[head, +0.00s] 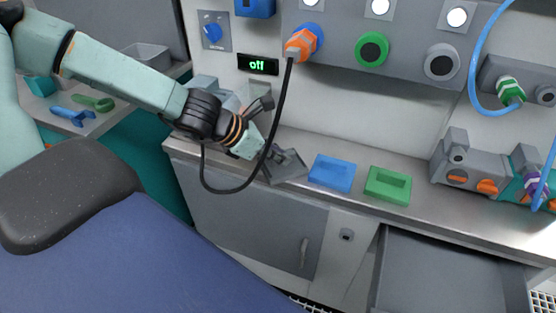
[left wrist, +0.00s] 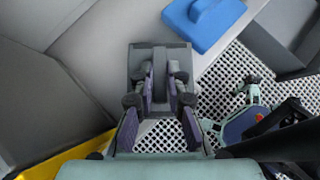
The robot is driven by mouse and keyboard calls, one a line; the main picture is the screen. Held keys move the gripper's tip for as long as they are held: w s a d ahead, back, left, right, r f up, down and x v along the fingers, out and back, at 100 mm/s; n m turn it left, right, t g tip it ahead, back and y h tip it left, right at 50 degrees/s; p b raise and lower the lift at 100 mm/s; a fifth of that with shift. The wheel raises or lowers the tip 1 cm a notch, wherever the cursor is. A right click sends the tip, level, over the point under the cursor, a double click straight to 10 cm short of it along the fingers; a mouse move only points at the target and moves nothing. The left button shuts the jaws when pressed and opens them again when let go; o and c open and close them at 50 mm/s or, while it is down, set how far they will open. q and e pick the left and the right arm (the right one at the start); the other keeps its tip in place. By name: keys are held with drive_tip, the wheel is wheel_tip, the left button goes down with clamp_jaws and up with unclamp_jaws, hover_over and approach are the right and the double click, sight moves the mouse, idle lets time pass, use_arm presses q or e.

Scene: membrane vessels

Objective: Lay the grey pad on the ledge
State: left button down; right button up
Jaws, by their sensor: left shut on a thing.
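The grey pad (head: 290,176) is held tilted at the front edge of the metal ledge (head: 425,203), left of the blue pad (head: 331,172). My left gripper (head: 279,157) is shut on the grey pad's raised grip. In the left wrist view, the grey pad (left wrist: 160,51) lies between the fingertips of my left gripper (left wrist: 160,85), with the perforated floor visible past it. The head view does not clearly show whether the pad touches the ledge. My right gripper is in neither view.
A green pad (head: 388,185) lies right of the blue one. A black cable (head: 254,183) hangs from an orange plug (head: 301,43) in a loop around my left wrist. A drawer (head: 450,275) stands open below. Grey and teal fittings (head: 470,166) occupy the ledge's right end.

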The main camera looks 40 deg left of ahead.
use_arm(q)
drive_tip(key=shift+a, duration=0.1)
drive_tip(key=shift+f, duration=0.2)
drive_tip(key=c, duration=1.3)
unclamp_jaws()
drive_tip(key=shift+c, duration=0.2)
drive_tip(key=shift+r, duration=0.1)
